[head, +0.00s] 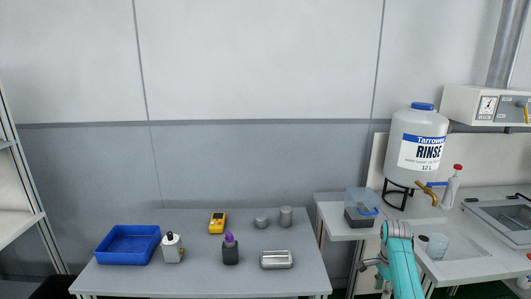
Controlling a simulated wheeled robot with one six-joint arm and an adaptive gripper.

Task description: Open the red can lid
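I see no clearly red can in the head view. The only red top in sight is the small red cap (458,167) on a white bottle (450,188), which stands upright on the right bench beside the rinse jug. My teal arm rises at the lower right. My gripper (368,268) seems to be the small dark part at the arm's left side, low by the edge of the right bench. It is apart from the white bottle, and its fingers are too small to read.
A grey table (190,285) holds a blue tray (128,244), a white bottle (172,247), a dark bottle (230,250), a yellow meter (217,222), grey cylinders (286,216) and a metal tin (276,260). A rinse jug (416,150) and a clear box (361,207) stand at right.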

